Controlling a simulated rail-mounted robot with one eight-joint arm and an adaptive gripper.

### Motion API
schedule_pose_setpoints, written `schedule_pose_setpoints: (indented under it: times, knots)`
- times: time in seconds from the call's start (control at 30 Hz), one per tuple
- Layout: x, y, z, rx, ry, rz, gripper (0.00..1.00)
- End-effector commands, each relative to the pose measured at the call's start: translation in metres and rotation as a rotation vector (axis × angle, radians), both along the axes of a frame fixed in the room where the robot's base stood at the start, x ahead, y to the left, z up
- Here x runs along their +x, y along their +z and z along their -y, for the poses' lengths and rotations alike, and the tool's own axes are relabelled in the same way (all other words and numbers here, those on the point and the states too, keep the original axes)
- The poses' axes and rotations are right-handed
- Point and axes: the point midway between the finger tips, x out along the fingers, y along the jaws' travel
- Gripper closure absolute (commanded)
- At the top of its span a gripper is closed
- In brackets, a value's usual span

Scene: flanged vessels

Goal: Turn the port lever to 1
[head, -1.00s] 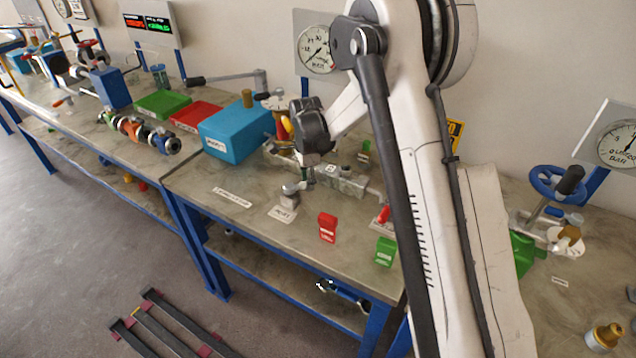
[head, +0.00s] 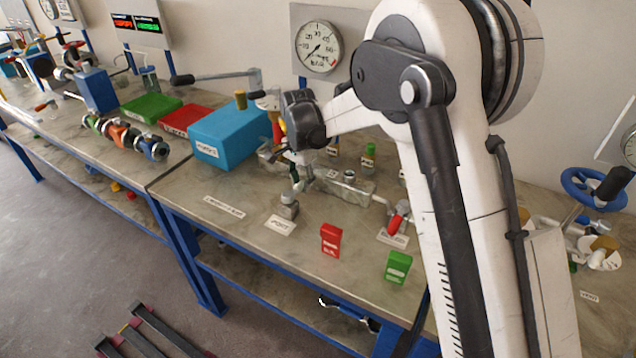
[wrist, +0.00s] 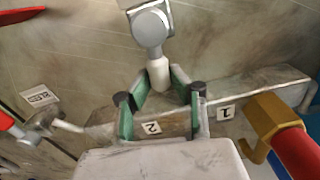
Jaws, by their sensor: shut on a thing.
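The port lever (head: 288,208) is a small grey fitting behind a PORT label (head: 280,225) on the bench. In the wrist view its round metal hub (wrist: 150,27) is at the top, and its pale handle (wrist: 158,75) points down the picture. My gripper (head: 297,165) is above the lever. In the wrist view my gripper (wrist: 164,90) has its green-padded fingers on both sides of the handle's end, shut on it. The 2 label (wrist: 151,128) lies just below the handle, slightly left. The 1 label (wrist: 225,113) lies farther right. The handle's tip is partly hidden between the fingers.
A metal manifold block (head: 345,190) lies behind the lever. A red-handled lever (head: 398,222) is to its right. Red (head: 331,240) and green (head: 398,266) blocks stand near the front edge. A blue box (head: 225,135) is left. A red-and-yellow fitting (wrist: 285,140) is close right of the fingers.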

Motion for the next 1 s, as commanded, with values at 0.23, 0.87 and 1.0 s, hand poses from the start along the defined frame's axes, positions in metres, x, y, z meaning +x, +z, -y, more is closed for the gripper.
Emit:
schedule_pose_setpoints:
  times: [0.23,0.87,1.0]
  knots:
    - [-0.001,0.001,-0.004,-0.001,0.015,0.001,1.00]
    - [-0.001,0.002,-0.004,0.000,0.013,0.000,0.61]
    - [-0.001,0.012,-0.004,0.000,0.013,0.000,0.61]
